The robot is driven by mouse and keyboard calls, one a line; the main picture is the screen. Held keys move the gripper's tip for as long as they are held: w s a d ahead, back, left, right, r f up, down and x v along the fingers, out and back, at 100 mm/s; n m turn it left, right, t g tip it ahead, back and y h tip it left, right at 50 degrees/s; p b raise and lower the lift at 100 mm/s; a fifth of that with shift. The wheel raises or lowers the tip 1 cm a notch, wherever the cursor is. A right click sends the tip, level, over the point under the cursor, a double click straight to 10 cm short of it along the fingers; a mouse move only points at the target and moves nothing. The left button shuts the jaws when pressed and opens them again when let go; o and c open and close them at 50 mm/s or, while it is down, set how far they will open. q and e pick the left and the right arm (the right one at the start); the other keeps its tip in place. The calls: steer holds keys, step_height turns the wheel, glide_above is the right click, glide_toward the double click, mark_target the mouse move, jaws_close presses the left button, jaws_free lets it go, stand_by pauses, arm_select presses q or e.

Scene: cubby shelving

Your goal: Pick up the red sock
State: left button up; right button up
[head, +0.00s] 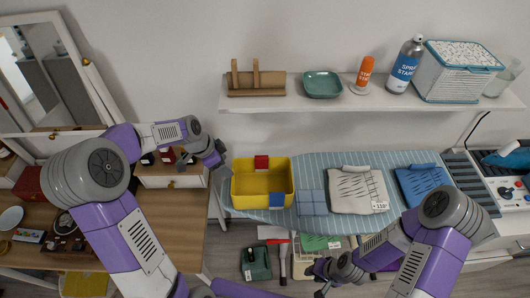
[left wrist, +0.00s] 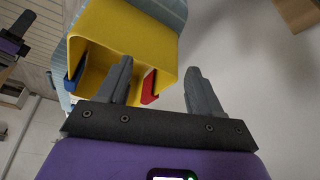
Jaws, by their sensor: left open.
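The red sock (head: 262,162) hangs over the back rim of a yellow bin (head: 236,190) on the striped ironing board. In the left wrist view the red sock (left wrist: 149,88) shows at the bin's edge, between the two fingers as seen. My left gripper (head: 220,157) is open and empty, just left of the bin and apart from the sock; its fingers fill the lower middle of the left wrist view (left wrist: 156,75). My right gripper (head: 322,278) is low at the front, away from the sock; its jaws are too small to judge.
A blue cloth (head: 277,200) hangs over the bin's front rim. Folded clothes (head: 356,188) lie on the ironing board (head: 320,163) to the right. A wall shelf (head: 300,104) with bottles and a box runs above. A wooden dresser (head: 150,225) stands left.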

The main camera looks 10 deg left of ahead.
mark_target(260, 158)
arm_select(q)
steer(key=w+d, duration=0.2)
steer(key=d, duration=0.1)
steer(key=w+d, duration=0.2)
steer(key=d, duration=0.1)
steer(key=w+d+p, duration=0.1)
steer(key=w+d, duration=0.1)
steer(key=d, duration=0.1)
steer(key=shift+w+r, duration=0.1)
steer(key=shift+w, duration=0.15)
steer(key=x, duration=0.5)
steer(key=shift+w+d, duration=0.1)
steer(key=shift+w, duration=0.05)
steer(key=shift+c, duration=0.4)
